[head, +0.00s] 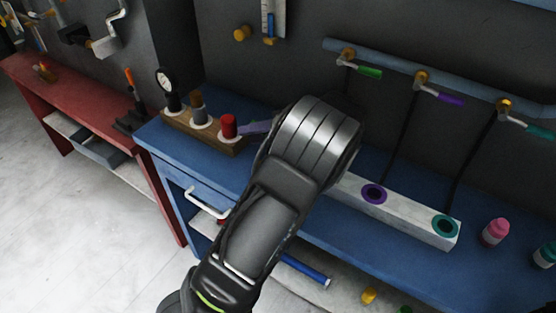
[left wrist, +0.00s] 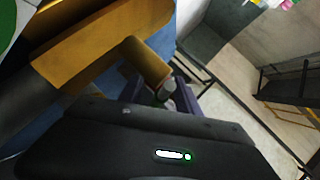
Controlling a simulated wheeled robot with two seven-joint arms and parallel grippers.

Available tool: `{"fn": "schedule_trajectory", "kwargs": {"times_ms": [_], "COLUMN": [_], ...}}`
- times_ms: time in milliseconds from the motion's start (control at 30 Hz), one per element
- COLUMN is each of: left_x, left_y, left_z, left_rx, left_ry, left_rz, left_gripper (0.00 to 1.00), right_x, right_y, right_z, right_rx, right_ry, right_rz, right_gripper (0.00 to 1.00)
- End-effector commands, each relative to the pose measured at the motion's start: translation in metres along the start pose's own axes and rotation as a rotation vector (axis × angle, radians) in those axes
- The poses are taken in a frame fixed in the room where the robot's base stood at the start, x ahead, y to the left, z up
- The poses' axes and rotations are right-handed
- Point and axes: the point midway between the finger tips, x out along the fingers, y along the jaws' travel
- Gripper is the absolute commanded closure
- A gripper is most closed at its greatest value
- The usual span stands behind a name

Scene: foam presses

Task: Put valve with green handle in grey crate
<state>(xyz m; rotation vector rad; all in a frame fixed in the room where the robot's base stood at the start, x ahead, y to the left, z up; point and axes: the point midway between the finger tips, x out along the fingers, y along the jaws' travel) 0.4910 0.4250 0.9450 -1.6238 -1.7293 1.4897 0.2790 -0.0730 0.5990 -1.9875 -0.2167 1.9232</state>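A valve with a green handle (head: 369,73) hangs on the blue pipe along the wall. Another with a teal-green handle (head: 541,131) is at the right edge, and one with a purple handle (head: 450,98) is between them. A grey box (head: 102,151), possibly the grey crate, sits on the red bench's lower shelf. My left gripper (head: 256,128) is over the blue bench, beside a red-topped piece (head: 229,126), far left of the valves. My arm hides most of it. The right gripper is out of view.
A wooden block (head: 190,130) holds a gauge (head: 166,85) and other fittings. A white bar (head: 410,213) with purple and teal rings lies on the blue bench. Pink (head: 495,232) and teal (head: 545,255) bottles stand right. The floor (head: 65,230) at left is clear.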

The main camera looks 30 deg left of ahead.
Motion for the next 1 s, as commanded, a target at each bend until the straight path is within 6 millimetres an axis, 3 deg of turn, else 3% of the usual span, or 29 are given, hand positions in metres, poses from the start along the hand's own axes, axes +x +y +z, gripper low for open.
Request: {"fn": "schedule_trajectory", "kwargs": {"times_ms": [367, 833, 1000], "left_x": [-0.0002, -0.0002, -0.0002], "left_y": [0.0001, 0.0002, 0.0002], "left_z": [0.0, 0.0, 0.0], "left_rx": [0.0, 0.0, 0.0], "left_ry": [0.0, 0.0, 0.0], "left_rz": [0.0, 0.0, 0.0], "left_gripper": [0.6, 0.99, 1.0], "right_x": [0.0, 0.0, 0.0], "right_y": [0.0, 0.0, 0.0], "right_z": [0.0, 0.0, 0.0], "right_rx": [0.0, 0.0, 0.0], "right_ry": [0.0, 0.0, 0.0], "right_rz": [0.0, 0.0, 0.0], "right_gripper": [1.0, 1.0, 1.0]}}
